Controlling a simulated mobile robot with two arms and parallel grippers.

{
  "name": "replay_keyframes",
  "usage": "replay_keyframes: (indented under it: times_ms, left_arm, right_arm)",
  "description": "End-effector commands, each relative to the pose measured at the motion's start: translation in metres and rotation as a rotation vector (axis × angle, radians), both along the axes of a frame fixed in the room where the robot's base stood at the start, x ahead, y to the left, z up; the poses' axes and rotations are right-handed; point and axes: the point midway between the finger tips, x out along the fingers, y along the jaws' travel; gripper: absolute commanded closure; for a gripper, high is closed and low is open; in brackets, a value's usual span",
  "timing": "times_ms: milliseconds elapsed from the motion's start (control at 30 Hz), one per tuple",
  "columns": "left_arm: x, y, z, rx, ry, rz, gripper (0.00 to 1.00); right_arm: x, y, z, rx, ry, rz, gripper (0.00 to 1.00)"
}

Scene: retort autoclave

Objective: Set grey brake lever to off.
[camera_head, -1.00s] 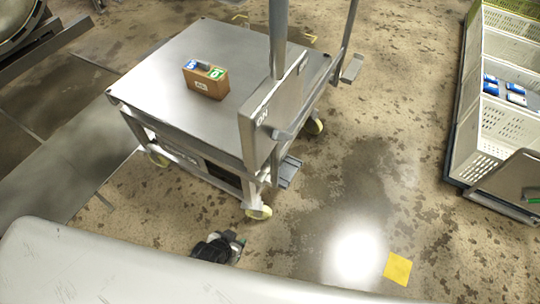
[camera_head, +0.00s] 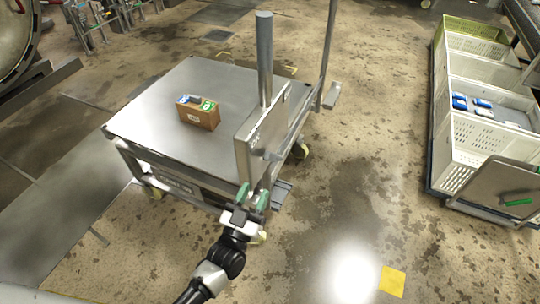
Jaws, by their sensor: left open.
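The grey brake lever (camera_head: 268,154) sticks out from the grey upright plate (camera_head: 250,140) on the cart's handle post. Its exact angle is hard to read at this size. My left gripper (camera_head: 255,192) comes up from the bottom with green fingertips apart, just below the plate and lever. It looks empty, and I cannot tell whether a fingertip touches the plate. The lettering on the plate is too small to read here. My right gripper is not in view.
A metal cart (camera_head: 150,115) on castors carries a small brown box (camera_head: 198,117). White crates (camera_head: 470,140) stand at the right. A yellow square (camera_head: 392,281) lies on the wet floor. Open floor lies between cart and crates.

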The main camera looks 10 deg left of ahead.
Motion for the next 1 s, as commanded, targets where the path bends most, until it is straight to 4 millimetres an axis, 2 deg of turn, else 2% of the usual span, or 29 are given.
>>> replay_keyframes:
  times_ms: [533, 700, 1000]
  left_arm:
    - [0.079, -0.026, 0.035, 0.001, -0.001, 0.0, 0.57]
    - [0.09, -0.029, 0.039, 0.0, 0.0, 0.0, 0.57]
    - [0.092, -0.03, 0.04, -0.001, 0.001, 0.0, 0.57]
  right_arm:
    - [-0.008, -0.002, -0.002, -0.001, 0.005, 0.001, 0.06]
    - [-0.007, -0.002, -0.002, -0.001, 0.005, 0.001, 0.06]
    - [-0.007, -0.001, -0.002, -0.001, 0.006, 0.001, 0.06]
